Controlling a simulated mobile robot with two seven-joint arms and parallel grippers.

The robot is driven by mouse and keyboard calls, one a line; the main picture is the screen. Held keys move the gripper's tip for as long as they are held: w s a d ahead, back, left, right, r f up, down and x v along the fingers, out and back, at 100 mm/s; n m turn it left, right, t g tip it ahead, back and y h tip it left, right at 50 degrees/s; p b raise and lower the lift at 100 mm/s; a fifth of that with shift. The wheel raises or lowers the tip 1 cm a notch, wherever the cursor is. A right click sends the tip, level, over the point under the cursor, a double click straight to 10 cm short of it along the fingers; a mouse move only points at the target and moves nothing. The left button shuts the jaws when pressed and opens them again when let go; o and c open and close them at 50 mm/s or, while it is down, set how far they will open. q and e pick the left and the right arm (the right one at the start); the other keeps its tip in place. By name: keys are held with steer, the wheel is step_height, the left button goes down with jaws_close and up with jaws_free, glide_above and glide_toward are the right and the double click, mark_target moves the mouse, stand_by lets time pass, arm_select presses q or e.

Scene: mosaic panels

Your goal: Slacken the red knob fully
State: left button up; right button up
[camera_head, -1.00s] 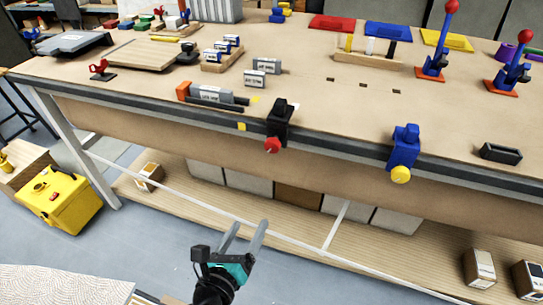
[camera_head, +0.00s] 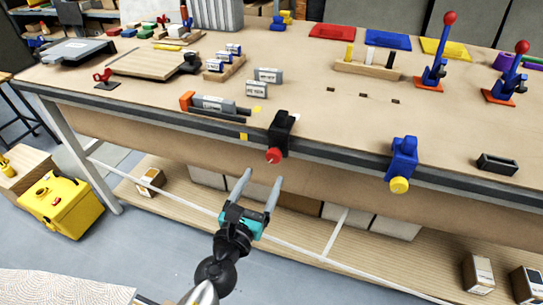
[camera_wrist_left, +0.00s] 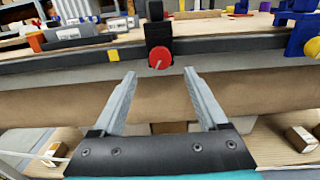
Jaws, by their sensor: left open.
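The red knob (camera_head: 273,156) is on the lower front of a black clamp (camera_head: 281,128) fixed at the workbench's front edge. It also shows in the left wrist view (camera_wrist_left: 160,57), with a pale line across its face, just beyond and between the fingertips. My left gripper (camera_head: 263,178) is open and empty, in front of and a little below the knob, apart from it. Its two grey fingers also show in the left wrist view (camera_wrist_left: 159,74). My right gripper is in neither view.
A blue clamp (camera_head: 403,158) with a yellow knob (camera_head: 399,185) is on the same edge to the right. An orange and grey tool (camera_head: 213,104) lies left of the black clamp. A yellow case (camera_head: 58,204) stands on the floor at left. The space before the bench edge is clear.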

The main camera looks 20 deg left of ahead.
mark_target(272, 160)
arm_select(q)
steer(key=shift+w+d+p, duration=0.15)
steer(key=shift+w+p, duration=0.15)
steer(key=shift+w, duration=3.25)
jaws_close()
